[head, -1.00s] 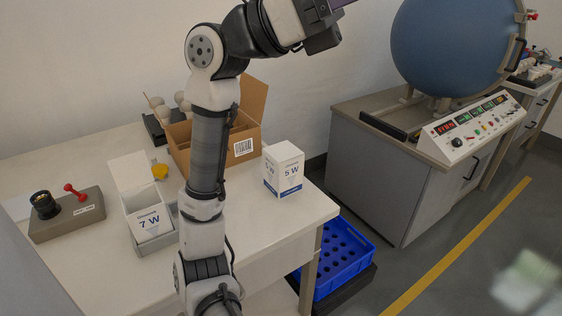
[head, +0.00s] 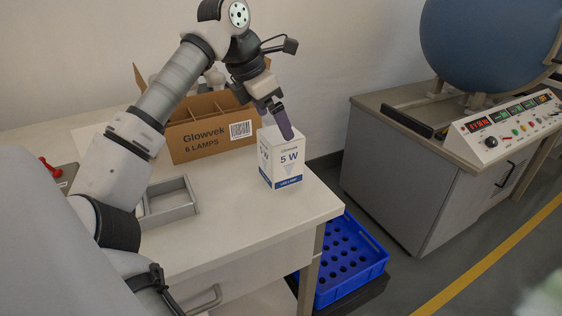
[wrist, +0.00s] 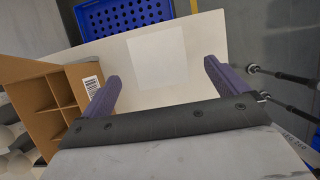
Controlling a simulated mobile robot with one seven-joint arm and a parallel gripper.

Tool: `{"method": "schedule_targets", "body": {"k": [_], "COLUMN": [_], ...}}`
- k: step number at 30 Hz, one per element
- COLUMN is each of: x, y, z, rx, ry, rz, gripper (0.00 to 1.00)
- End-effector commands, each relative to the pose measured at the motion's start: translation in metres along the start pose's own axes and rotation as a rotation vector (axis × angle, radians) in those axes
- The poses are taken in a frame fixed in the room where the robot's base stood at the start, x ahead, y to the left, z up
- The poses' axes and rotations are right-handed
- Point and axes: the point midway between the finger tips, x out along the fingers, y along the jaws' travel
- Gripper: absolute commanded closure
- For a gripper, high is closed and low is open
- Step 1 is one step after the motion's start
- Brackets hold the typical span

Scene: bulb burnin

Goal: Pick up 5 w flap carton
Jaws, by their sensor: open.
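The 5 W flap carton (head: 283,165) is a white box with blue print, upright near the right end of the white table. Its top looks closed. In the wrist view a pale square (wrist: 157,57), apparently the carton's top, lies ahead between my fingers. My gripper (head: 276,122) points downward at the carton's top, and a purple finger overlaps the top edge in the head view. In the wrist view my gripper (wrist: 161,69) is open with its two purple fingers wide apart and nothing held. Whether a finger touches the carton I cannot tell.
An open brown divided Glowvek box (head: 205,140) stands close left of the carton. A grey tray (head: 172,200) lies nearer the front. A blue perforated crate (head: 345,262) is below the table's right edge. A grey cabinet with a control panel (head: 505,122) stands to the right.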

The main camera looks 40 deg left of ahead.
Motion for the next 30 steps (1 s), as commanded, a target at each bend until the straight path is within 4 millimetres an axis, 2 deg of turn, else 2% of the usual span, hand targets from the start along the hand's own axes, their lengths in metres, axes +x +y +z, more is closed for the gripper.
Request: {"method": "schedule_targets", "body": {"k": [3, 11, 21, 27, 30], "x": [0.018, 0.033, 0.078, 0.079, 0.079], "y": [0.000, 0.000, 0.001, 0.001, 0.001], "z": [0.000, 0.000, -0.001, -0.001, -0.001], "rx": [0.001, 0.001, 0.002, 0.002, 0.002], "ry": [-0.001, -0.001, -0.003, -0.003, -0.003], "rz": [-0.002, -0.002, -0.003, -0.001, -0.001], "gripper": [0.02, 0.02, 0.02, 0.02, 0.14]}}
